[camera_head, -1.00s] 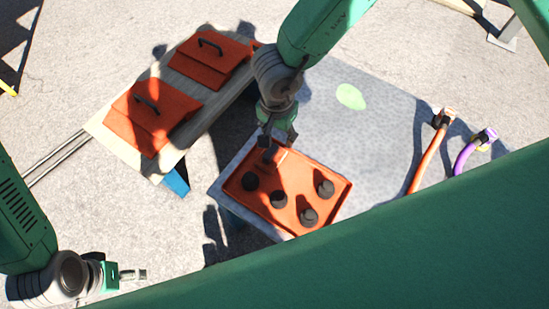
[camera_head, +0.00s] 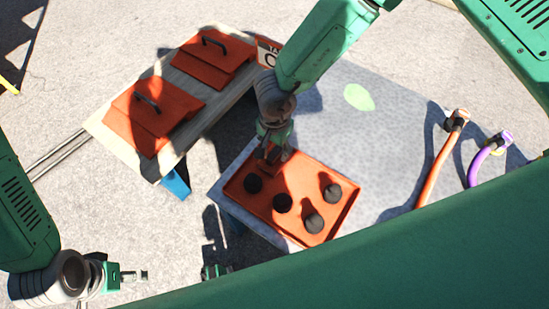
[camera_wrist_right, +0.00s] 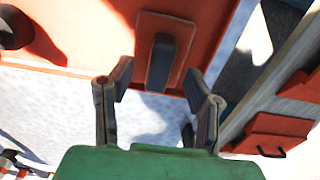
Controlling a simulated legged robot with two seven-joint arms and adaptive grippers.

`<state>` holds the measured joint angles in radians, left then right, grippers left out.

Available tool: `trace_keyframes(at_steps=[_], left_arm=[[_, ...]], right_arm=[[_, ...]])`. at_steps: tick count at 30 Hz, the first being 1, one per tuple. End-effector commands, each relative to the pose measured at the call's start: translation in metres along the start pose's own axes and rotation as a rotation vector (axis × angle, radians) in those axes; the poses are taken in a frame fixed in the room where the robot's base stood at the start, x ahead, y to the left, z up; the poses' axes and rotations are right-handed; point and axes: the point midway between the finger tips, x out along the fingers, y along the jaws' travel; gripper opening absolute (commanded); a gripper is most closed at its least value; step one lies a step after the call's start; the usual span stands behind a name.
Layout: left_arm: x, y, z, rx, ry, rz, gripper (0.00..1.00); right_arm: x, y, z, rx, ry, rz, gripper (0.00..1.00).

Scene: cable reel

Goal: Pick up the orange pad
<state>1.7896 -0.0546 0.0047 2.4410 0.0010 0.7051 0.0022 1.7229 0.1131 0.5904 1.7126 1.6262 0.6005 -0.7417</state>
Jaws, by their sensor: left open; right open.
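A small orange pad with a dark upright grip (camera_wrist_right: 162,60) lies at one edge of the orange tray (camera_head: 314,235). In the right wrist view it sits between and just beyond the fingertips of my right gripper (camera_wrist_right: 160,82). The fingers are spread and no contact shows. In the head view my right gripper (camera_head: 272,152) hangs over the tray's upper left corner and mostly hides this pad. My left gripper (camera_head: 136,275) is open and empty at the lower left, far from the tray.
Several dark knobs (camera_head: 282,203) stand in the tray, which rests on a grey speckled table (camera_head: 385,140). A wooden bench (camera_head: 108,128) at left carries two orange handled panels (camera_head: 205,62). Orange (camera_head: 440,165) and purple (camera_head: 482,163) cables lie at right.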

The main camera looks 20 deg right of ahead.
Motion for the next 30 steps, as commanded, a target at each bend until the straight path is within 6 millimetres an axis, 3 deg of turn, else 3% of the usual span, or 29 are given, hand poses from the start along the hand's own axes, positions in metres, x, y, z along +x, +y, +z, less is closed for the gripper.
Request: trace_keyframes(at_steps=[1, 3, 11, 15, 25, 30], left_arm=[[0.007, 0.0, 0.0, 0.0, 0.0, 0.0, 0.64], [0.01, 0.0, 0.001, 0.0, 0.0, 0.0, 0.64], [0.01, 0.0, 0.001, 0.0, 0.0, 0.0, 0.64], [0.01, 0.0, 0.001, 0.0, 0.0, 0.0, 0.64], [0.009, 0.0, 0.001, 0.0, 0.0, 0.0, 0.64], [0.0, 0.0, 0.0, 0.0, 0.0, 0.0, 0.64]], right_arm=[[0.013, 0.0, 0.0, 0.0, 0.0, 0.002, 0.45], [0.022, 0.0, 0.0, 0.0, 0.0, 0.002, 0.45], [0.024, 0.0, -0.001, 0.0, 0.001, 0.001, 0.45], [0.024, 0.0, -0.001, 0.001, 0.001, 0.001, 0.0], [0.023, 0.0, -0.001, 0.001, 0.0, 0.0, 0.0], [0.001, -0.001, -0.001, 0.001, 0.0, -0.002, 0.0]])
